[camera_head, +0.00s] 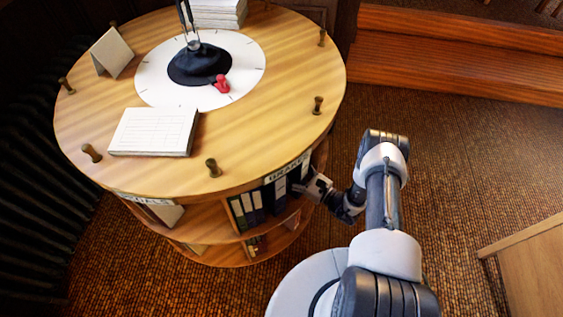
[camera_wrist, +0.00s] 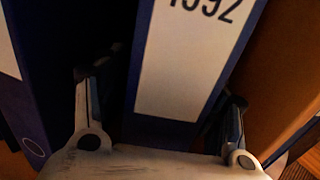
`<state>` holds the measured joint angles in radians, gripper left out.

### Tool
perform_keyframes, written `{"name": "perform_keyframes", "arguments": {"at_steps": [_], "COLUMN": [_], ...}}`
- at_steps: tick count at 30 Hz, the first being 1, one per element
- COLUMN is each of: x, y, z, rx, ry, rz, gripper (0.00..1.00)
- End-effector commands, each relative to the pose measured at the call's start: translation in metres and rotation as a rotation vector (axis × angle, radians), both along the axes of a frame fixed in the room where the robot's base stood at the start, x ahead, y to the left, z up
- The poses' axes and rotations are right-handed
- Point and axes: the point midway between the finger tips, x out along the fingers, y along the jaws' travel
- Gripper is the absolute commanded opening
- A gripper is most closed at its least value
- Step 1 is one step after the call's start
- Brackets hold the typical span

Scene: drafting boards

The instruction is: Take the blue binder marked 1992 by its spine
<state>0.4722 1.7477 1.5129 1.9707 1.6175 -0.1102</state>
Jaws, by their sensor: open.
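The blue binder marked 1992 (camera_wrist: 190,65) fills the middle of the wrist view, with its white spine label facing me. The tops of the digits are cut off by the frame edge. My gripper (camera_wrist: 160,100) is open, with one finger on each side of this spine. The left finger stands in the dark gap beside the spine; the right finger is close to its right edge. I cannot tell whether either touches. In the head view my gripper (camera_head: 317,186) is at the shelf under the round table top, and it partly hides the binders there.
Another blue binder (camera_wrist: 25,110) stands left of the fingers. A brown wooden panel (camera_wrist: 280,70) is at the right. The round table (camera_head: 290,80) overhangs the shelf. Several more binders (camera_head: 247,210) stand to the left. The carpet (camera_head: 470,160) right of my arm is clear.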

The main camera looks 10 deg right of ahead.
Motion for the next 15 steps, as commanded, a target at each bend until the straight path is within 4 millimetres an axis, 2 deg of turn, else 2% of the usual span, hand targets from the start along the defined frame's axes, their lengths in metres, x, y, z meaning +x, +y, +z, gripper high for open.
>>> {"name": "perform_keyframes", "arguments": {"at_steps": [6, 15], "x": [0.001, 0.0007], "y": [0.0008, 0.0007], "z": [0.0004, 0.0002], "rx": [0.0, 0.0], "ry": [0.0, 0.0], "rz": [0.0, 0.0], "gripper": [0.65, 0.46]}}
